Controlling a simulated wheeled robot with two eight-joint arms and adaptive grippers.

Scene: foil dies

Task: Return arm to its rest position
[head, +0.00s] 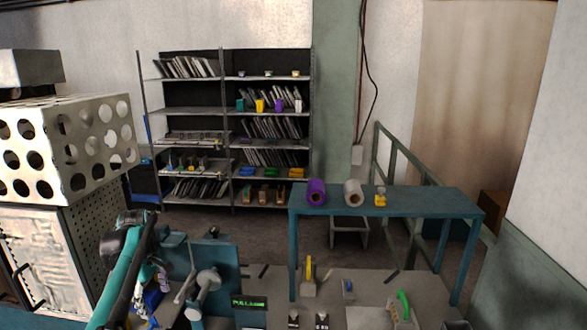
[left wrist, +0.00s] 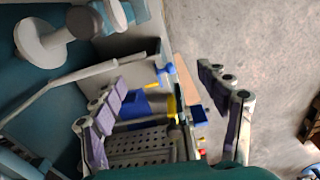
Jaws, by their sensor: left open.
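My left gripper (head: 152,287) is at the lower left of the head view, below my teal arm and just left of a teal machine (head: 222,262). In the left wrist view my left gripper (left wrist: 168,115) shows two grey fingers with purple pads, spread wide apart with nothing held between them. Beyond the fingers are a perforated grey plate (left wrist: 140,147) and small blue and yellow parts, partly hidden. My right gripper is in neither view.
A white spool (left wrist: 42,38) and a grey bar stand close to the left finger in the wrist view. A perforated white box (head: 70,145) rises at left. A teal table (head: 420,200) bears a purple roll (head: 316,192) and a white roll (head: 353,193). Shelves (head: 270,111) stand behind.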

